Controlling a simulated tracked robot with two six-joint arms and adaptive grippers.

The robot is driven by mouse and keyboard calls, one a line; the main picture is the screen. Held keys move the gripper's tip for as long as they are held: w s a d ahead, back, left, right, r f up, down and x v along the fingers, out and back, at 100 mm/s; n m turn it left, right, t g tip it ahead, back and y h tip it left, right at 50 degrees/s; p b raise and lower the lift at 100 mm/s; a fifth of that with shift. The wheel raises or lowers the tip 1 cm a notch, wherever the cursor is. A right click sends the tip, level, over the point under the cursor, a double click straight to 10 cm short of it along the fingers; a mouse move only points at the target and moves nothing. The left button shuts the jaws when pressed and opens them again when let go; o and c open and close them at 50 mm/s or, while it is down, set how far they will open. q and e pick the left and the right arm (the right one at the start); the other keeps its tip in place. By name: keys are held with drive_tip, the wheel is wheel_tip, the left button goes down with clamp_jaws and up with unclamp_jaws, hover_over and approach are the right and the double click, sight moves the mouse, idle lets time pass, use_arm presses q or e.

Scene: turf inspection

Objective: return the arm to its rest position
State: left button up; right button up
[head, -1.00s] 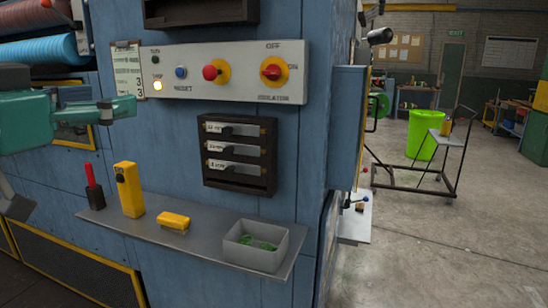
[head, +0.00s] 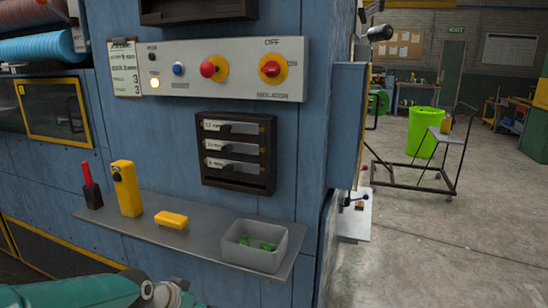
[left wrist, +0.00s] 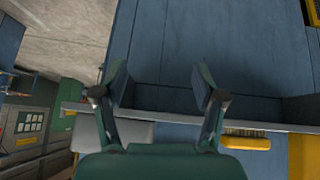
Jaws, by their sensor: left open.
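My left arm (head: 80,290), teal with a grey joint, shows low at the bottom left of the head view, below and in front of the shelf. Its gripper cannot be made out in the head view. In the left wrist view my left gripper (left wrist: 162,84) has its two dark fingers spread apart with nothing between them. Blue panelling shows beyond the fingers. My right arm and gripper are in neither view.
A metal shelf (head: 195,240) on the blue machine holds a red-handled tool (head: 90,187), a yellow device (head: 127,190), a yellow brush (head: 171,220) and a grey bin (head: 255,246) with green pieces. Above are a control panel (head: 120,60) and a dark rack (head: 236,178). Open floor (head: 430,250) lies right.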

use_arm(q)
drive_tip(key=s+d+f+n+g, duration=0.1)
drive_tip(key=s+f, duration=0.2)
drive_tip(key=f, duration=0.3)
drive_tip(key=s+f+g, duration=0.2)
drive_tip(key=s+f, duration=0.2)
drive_tip(key=f, duration=0.3)
drive_tip(key=s+d+f+n+g, duration=0.1)
drive_tip(key=s+f, duration=0.2)
drive_tip(key=f, duration=0.3)
drive_tip(key=s+d+f+n+g, duration=0.1)
drive_tip(key=s+f+n, duration=0.1)
drive_tip(key=s+f, duration=0.3)
drive_tip(key=s+d+f+n+g, duration=0.1)
drive_tip(key=s+f, duration=0.4)
drive_tip(key=s, duration=0.7)
drive_tip(key=shift+s+d+f+n+h, duration=0.3)
drive_tip(key=shift+s+d+n, duration=0.15)
drive_tip(key=shift+d, duration=0.3)
